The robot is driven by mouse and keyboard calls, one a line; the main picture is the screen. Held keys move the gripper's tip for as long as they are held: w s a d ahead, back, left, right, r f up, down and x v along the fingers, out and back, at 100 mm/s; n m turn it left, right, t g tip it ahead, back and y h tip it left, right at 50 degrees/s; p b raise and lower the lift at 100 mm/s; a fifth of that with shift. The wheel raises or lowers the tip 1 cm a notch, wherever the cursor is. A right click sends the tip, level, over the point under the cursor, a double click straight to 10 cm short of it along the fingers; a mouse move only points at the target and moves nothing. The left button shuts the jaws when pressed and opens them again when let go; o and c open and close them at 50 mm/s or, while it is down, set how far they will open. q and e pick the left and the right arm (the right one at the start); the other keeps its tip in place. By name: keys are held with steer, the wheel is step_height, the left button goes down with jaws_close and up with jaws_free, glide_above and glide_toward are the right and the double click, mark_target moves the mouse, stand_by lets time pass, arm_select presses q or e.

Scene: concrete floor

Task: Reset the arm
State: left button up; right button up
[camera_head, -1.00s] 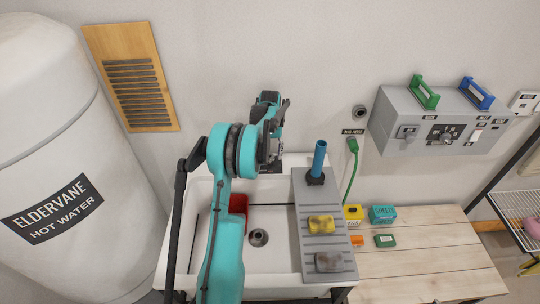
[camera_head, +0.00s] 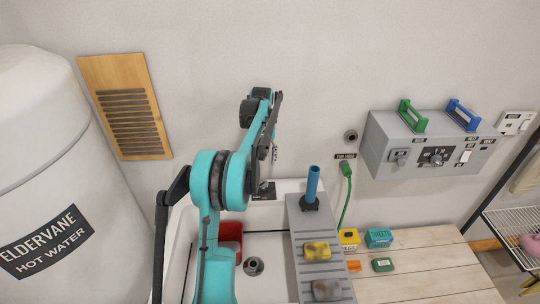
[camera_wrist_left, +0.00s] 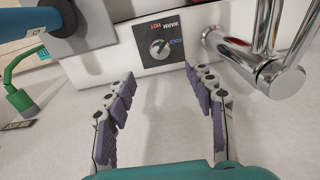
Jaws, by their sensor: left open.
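My left arm (camera_head: 217,230) is teal and dark grey. In the head view it rises over the sink, bends at the top and reaches down by the wall. Its gripper is mostly hidden there behind the arm's own links. In the left wrist view my left gripper (camera_wrist_left: 162,78) has its two purple-padded fingers spread apart with nothing between them. Beyond the fingertips is a dark temperature panel with a round knob (camera_wrist_left: 159,48). My right gripper is not in view.
A chrome tap (camera_wrist_left: 270,60) stands close to the right finger in the wrist view. The white sink (camera_head: 282,282) holds a red container (camera_head: 230,236). A grey ridged board (camera_head: 297,232) carries a blue tube (camera_head: 313,185) and sponges. A wooden bench (camera_head: 420,270) is at right.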

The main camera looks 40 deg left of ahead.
arm_select(q)
steer(key=s+d+r+m+t, duration=0.2)
steer(key=s+d+r, duration=0.2)
steer(key=d, duration=0.5)
steer(key=s+d+r+m+t, duration=0.15)
steer(key=s+d+r, duration=0.25)
steer(key=d, duration=0.6)
steer(key=s+d+f+m+t+b, duration=0.1)
steer(key=s+d+f+m+t, duration=0.1)
steer(key=s+d, duration=0.4)
steer(key=s+d+f+m+t, duration=0.1)
steer(key=s+d+f, duration=0.4)
steer(key=s, duration=0.5)
steer(key=shift+s+d+f+m+t+b, duration=0.35)
steer(key=shift+d+m, duration=0.4)
steer(key=shift+d, duration=0.5)
